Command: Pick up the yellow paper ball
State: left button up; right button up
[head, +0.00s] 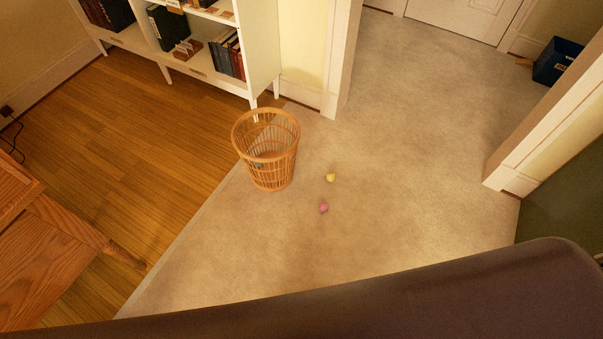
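The yellow paper ball (331,177) is small and crumpled. It lies on the pale carpet, to the right of a wicker basket and apart from it. A pink paper ball (323,208) lies on the carpet just nearer to me than the yellow one, with a gap between them. Neither of my grippers shows in the head view.
The slatted wicker basket (267,150) stands upright on the carpet. A white bookcase (262,50) stands behind it. A wooden desk (60,240) is at left. A doorway post (510,170) rises at right, with a dark blue bin (556,62) beyond. The carpet (420,160) is open between.

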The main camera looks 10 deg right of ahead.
aim_at(330, 177)
jog(key=i+l+u, duration=0.2)
jog(key=l+u, duration=0.15)
jog(key=l, duration=0.25)
jog(key=i+l+u, duration=0.15)
jog(key=l+u, duration=0.2)
jog(key=l, duration=0.25)
jog(key=l+u, duration=0.3)
jog(key=l, duration=0.3)
